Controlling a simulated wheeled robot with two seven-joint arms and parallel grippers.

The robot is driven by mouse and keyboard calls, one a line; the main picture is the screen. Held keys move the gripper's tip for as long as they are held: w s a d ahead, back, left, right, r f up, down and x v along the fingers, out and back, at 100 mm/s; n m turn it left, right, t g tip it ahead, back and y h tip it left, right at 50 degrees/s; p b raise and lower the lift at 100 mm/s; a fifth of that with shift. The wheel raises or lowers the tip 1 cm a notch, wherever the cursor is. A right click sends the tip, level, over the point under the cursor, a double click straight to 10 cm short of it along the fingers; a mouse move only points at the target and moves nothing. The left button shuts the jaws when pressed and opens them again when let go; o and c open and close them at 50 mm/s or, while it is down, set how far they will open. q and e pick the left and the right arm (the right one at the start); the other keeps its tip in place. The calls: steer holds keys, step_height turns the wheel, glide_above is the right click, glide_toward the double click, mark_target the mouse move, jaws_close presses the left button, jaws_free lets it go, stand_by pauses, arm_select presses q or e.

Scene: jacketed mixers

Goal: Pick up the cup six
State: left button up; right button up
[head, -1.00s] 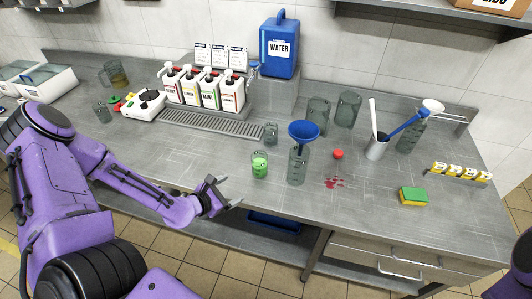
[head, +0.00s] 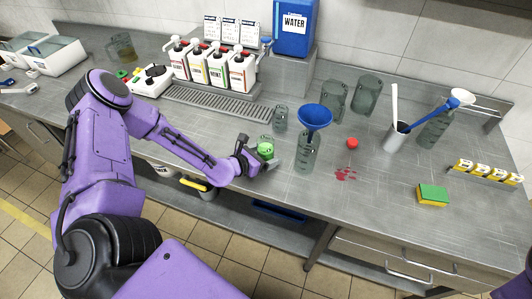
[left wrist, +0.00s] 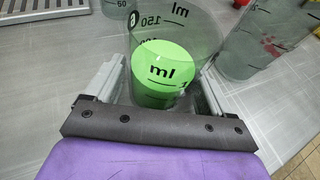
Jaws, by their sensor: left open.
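A clear measuring cup with bright green liquid (head: 266,149) stands upright near the front edge of the counter. It fills the middle of the left wrist view (left wrist: 165,65), with ml marks on its wall. I cannot clearly read a six on it. My left gripper (head: 268,163) is open at the cup's near side. In the left wrist view its fingers stand left and right of the cup, which is between them but not visibly gripped. The gripper hides the cup's lower part in the head view. My right gripper is out of view.
A graduated cylinder (head: 307,158) with a blue funnel (head: 314,117) stands close right of the cup. A smaller empty glass (head: 281,118) stands behind it. A red ball (head: 352,143), red spill (head: 346,174) and sponge (head: 432,195) lie farther right. A drip grate (head: 215,101) lies behind left.

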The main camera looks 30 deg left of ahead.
arm_select(q)
steer(key=shift+c, duration=0.3)
steer(key=shift+w, duration=0.1)
steer(key=c, duration=0.9)
steer(key=shift+c, duration=0.2)
